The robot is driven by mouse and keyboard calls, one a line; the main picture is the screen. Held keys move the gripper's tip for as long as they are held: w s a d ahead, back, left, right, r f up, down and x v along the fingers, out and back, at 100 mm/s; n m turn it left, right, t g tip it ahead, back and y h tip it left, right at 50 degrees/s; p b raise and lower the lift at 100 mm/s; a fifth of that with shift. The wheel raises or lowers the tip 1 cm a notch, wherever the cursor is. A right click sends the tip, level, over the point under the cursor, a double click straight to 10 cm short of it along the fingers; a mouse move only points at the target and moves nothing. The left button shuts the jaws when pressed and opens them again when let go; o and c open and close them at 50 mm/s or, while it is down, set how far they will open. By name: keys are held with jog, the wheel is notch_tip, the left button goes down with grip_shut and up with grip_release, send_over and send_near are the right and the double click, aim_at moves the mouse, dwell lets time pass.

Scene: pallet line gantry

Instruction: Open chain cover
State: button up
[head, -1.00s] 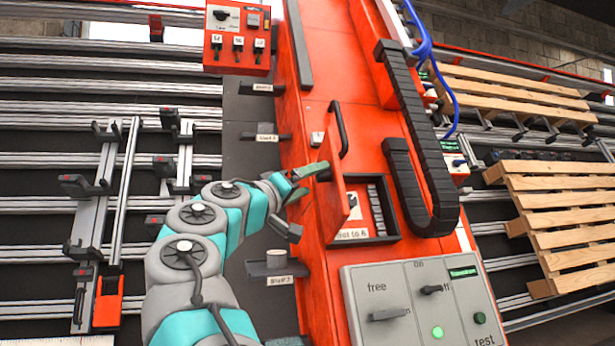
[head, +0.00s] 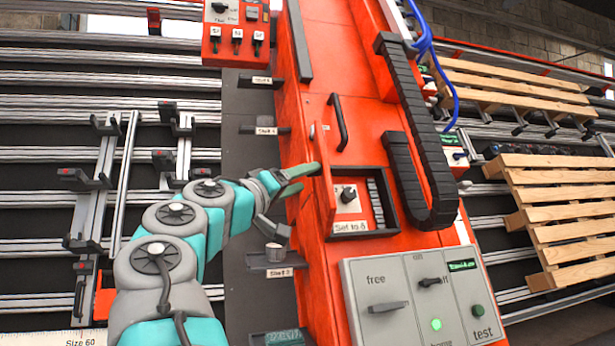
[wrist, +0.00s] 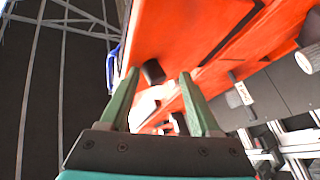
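The orange chain cover (head: 326,196) stands swung out at the left side of a recess in the orange column, seen nearly edge-on in the head view. A black bar handle (head: 341,122) shows above it. My gripper (head: 309,177) is at the left side of the cover. In the wrist view its two green fingers (wrist: 160,77) are apart with nothing held between them. Whether a fingertip touches the cover cannot be told.
A grey control panel (head: 385,308) with switches and lights is below the recess. A black cable chain (head: 425,140) hangs to its right. Small labelled shelves (head: 270,259) stick out left of the column. Wooden pallets (head: 560,205) stand at the right.

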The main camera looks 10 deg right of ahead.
jog(key=v, duration=0.5)
jog(key=shift+r, duration=0.2)
jog(key=shift+s+r, duration=0.1)
